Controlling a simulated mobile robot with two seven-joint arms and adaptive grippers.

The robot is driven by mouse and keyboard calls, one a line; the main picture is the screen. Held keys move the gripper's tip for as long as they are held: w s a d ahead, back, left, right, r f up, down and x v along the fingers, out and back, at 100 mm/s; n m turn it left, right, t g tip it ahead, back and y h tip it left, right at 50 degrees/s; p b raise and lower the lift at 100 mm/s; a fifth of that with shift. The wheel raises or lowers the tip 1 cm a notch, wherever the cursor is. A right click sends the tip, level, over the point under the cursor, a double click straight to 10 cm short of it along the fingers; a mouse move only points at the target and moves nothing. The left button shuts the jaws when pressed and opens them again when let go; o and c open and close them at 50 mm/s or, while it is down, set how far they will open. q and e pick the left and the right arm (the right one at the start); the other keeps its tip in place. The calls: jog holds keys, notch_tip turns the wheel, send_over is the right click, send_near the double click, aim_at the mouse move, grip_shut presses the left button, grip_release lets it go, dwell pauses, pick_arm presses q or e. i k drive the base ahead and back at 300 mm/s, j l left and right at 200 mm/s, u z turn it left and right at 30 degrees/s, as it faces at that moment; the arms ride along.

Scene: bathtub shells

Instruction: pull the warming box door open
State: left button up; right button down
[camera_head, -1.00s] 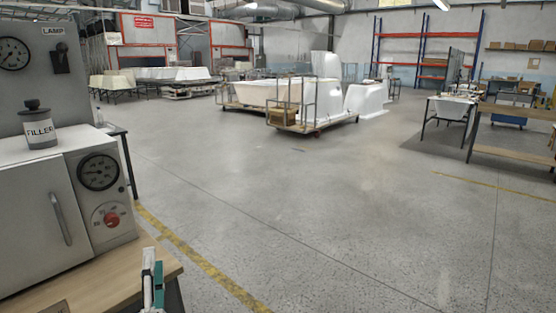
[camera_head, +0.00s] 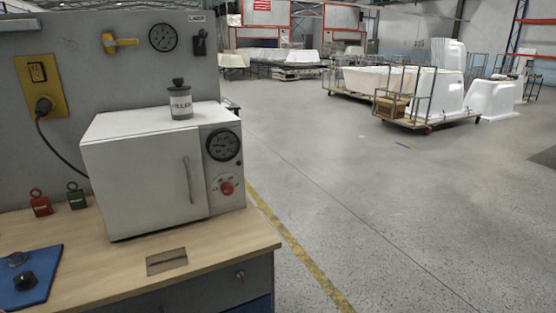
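The warming box (camera_head: 165,165) is a white box standing on a wooden bench, left of the picture's middle. Its door (camera_head: 140,186) is shut and has a vertical grey handle (camera_head: 188,180) near its right edge. To the right of the door is a panel with a black dial gauge (camera_head: 223,145) and a red knob (camera_head: 227,188). Neither of my grippers shows in the head view now.
A grey filler canister (camera_head: 181,104) stands on top of the box. Red (camera_head: 41,206) and green (camera_head: 77,199) tagged weights stand left of it. A blue mat (camera_head: 30,277) holds dark parts at front left. A metal plate (camera_head: 167,261) lies before the box. The floor at right is clear.

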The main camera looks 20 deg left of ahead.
aim_at(141, 183)
jog(key=u, duration=1.55)
jog(key=i+j, duration=0.25)
jog(key=i+z, duration=0.05)
jog(key=i, duration=0.05)
